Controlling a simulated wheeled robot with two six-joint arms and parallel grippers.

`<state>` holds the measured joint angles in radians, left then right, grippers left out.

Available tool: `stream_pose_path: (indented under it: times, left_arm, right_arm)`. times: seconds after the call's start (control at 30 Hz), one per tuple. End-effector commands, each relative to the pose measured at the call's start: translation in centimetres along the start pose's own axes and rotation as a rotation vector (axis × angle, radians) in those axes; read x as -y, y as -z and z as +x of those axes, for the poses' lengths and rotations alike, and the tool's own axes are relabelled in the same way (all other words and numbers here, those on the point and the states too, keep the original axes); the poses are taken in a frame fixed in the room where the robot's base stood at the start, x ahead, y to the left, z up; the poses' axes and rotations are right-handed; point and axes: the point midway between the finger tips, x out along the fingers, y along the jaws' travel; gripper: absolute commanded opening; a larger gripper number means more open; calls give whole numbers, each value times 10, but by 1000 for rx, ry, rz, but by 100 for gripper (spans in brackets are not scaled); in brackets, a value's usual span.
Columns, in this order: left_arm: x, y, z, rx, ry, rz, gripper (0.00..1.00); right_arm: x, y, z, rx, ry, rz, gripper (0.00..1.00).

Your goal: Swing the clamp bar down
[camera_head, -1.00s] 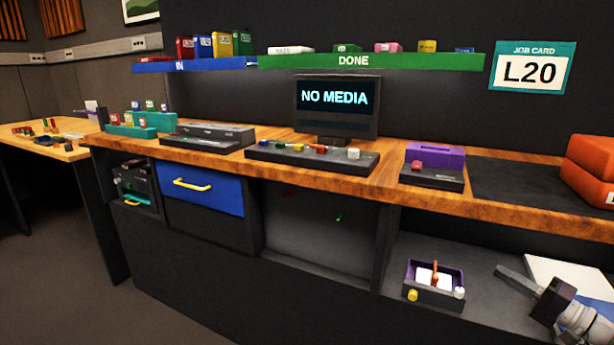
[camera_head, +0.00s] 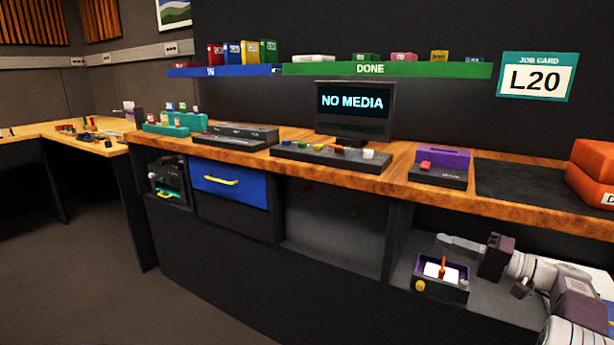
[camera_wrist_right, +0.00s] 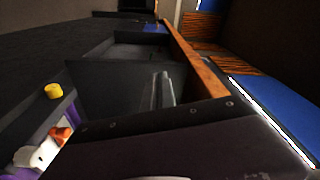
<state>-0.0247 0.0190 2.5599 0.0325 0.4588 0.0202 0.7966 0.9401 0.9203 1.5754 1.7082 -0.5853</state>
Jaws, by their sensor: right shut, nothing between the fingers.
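A small dark box with a purple lining (camera_head: 455,292) sits on the lower right shelf in the head view. White pieces lie inside it, a yellow knob (camera_head: 419,286) is on its front, and a thin orange bar (camera_head: 442,268) stands up from it. This upright bar looks like the clamp bar, but I cannot be sure. My right gripper (camera_head: 445,241) is shut and empty, just behind and above the box, apart from the orange bar. In the right wrist view the fingers (camera_wrist_right: 163,90) point away from the box, whose yellow knob (camera_wrist_right: 53,91) and orange part (camera_wrist_right: 60,134) show at the lower left.
The wooden worktop (camera_head: 410,190) overhangs the shelf bay, limiting height. A divider wall (camera_head: 398,240) stands left of the box. A monitor (camera_head: 352,103) reads NO MEDIA. A purple-topped device (camera_head: 440,165) and a blue drawer (camera_head: 230,185) are nearby. The floor at left is clear.

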Motion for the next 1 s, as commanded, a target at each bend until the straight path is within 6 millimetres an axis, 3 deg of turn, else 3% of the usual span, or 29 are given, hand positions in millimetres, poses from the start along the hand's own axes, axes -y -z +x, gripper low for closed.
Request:
stream_pose_path:
  times: [0.03, 0.13, 0.2, 0.27, 0.3, 0.37, 0.4, 0.5, 0.63, 0.83, 0.87, 0.9, 0.93, 1.0]
  left_arm:
    - [0, 0, -5, 0, 0, 0, 36]
    - [0, 1, -11, 0, 0, 0, 36]
    - [0, 2, -15, 0, 0, 0, 36]
    - [0, 2, -19, 0, 0, 0, 36]
    - [0, 2, -21, 0, 0, 0, 36]
    - [0, 2, -24, 0, 0, 0, 36]
    - [0, 3, -26, 0, 0, 0, 36]
    - [-1, 3, -29, 0, 0, 0, 36]
    - [-1, 3, -30, 0, 0, 0, 36]
    - [-1, 3, -30, 0, 0, 0, 36]
    - [-1, 3, -30, 0, 0, 0, 36]
    - [-1, 3, -30, 0, 0, 0, 36]
    - [-1, 5, -52, 2, 0, 0, 36]
    - [-2, 8, -78, 0, 0, 0, 36]
  right_arm:
    - [15, -16, 31, 66, -12, 4, 0]
    - [32, -69, 97, 222, -94, 39, 0]
    - [35, -124, 136, 342, -205, 75, 0]
    - [30, -177, 155, 440, -328, 100, 0]
    - [24, -214, 160, 503, -422, 107, 0]
    - [10, -267, 154, 588, -574, 102, 0]
    - [-1, -298, 142, 636, -676, 87, 0]
    - [-30, -355, 99, 723, -902, 17, 0]
    - [-66, -391, 35, 778, -1132, -102, 0]
    - [-118, -403, -50, 777, -1381, -277, 0]
    - [-124, -395, -52, 746, -1397, -319, 0]
    - [-127, -376, -40, 646, -1399, -351, 0]
    - [-105, -371, -40, 643, -1403, -334, 0]
    - [-80, -364, -39, 650, -1403, -332, 0]
